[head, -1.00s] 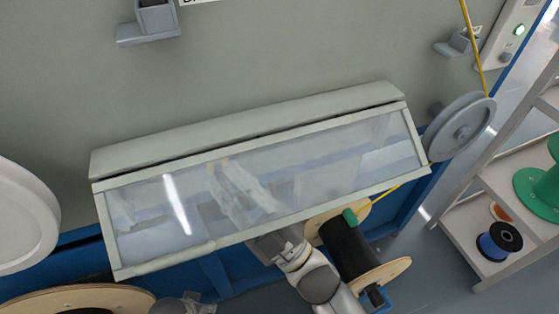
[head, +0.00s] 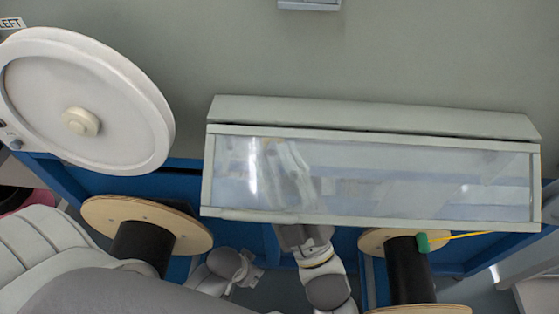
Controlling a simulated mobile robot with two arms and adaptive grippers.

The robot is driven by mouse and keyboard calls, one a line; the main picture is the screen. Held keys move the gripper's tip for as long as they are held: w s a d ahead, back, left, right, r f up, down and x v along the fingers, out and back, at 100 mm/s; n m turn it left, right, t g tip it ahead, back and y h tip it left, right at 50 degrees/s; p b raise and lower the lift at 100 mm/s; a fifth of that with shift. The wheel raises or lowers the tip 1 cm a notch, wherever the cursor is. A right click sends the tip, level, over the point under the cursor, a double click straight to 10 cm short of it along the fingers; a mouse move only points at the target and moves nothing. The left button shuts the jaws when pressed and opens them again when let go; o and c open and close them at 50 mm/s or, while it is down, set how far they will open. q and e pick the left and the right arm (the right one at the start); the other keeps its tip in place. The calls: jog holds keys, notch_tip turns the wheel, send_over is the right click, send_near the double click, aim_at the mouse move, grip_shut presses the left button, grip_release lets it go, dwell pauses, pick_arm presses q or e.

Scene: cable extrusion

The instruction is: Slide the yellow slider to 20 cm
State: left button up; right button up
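I cannot make out a yellow slider or a centimetre scale in the head view. A long box with a transparent window (head: 400,185) is on the grey machine wall. My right arm reaches up from below behind this window. My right gripper (head: 274,152) shows only faintly through the reflections, in the left part of the window. I cannot tell whether it holds anything. My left gripper (head: 250,272) is below the box, left of my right arm, small and partly hidden by my own arm. Whether its fingers are open is unclear.
A large white wheel (head: 125,85) stands at the upper left. A spool with wooden flanges (head: 190,228) is below it. Another spool (head: 405,270) at the lower right has a green piece (head: 423,242) and a yellow cable (head: 462,236). A blue frame (head: 185,184) runs behind.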

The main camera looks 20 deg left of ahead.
jog(key=shift+o, duration=0.4)
jog(key=shift+f, duration=0.1)
jog(key=v, duration=1.2)
